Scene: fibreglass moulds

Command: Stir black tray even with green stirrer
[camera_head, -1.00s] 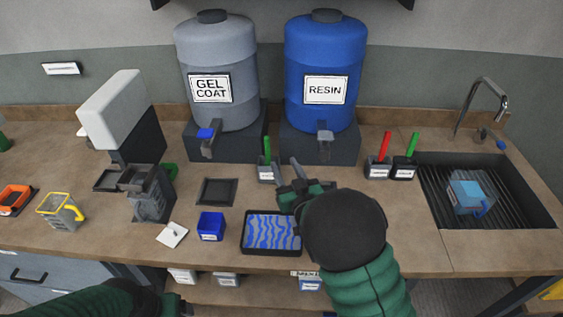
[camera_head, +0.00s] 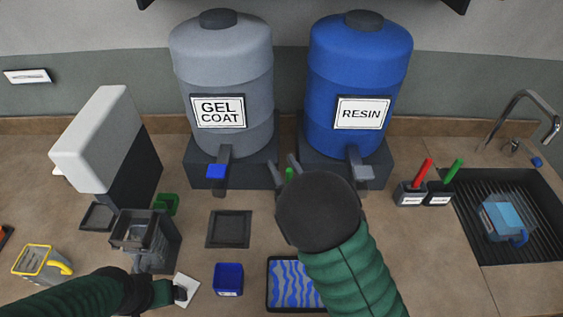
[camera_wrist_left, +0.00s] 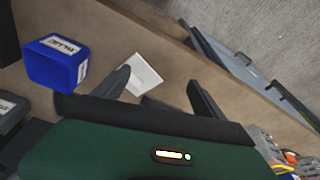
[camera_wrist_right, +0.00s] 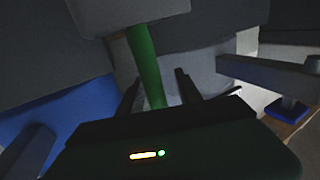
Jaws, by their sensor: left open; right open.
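In the right wrist view the green handle (camera_wrist_right: 145,62) runs down between the open fingers. My right gripper (camera_head: 284,168) is open around or just beside the handle; contact cannot be told. My left gripper (camera_head: 182,293) is open and empty above a white card (camera_head: 187,288).
Gel coat (camera_head: 222,85) and resin (camera_head: 358,85) dispensers stand at the back. A red stirrer (camera_head: 422,172) and another green stirrer (camera_head: 454,169) stand right. A blue cup (camera_head: 228,280) is left of the tray. A dark square mat (camera_head: 229,230) and a sink (camera_head: 540,215) also show.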

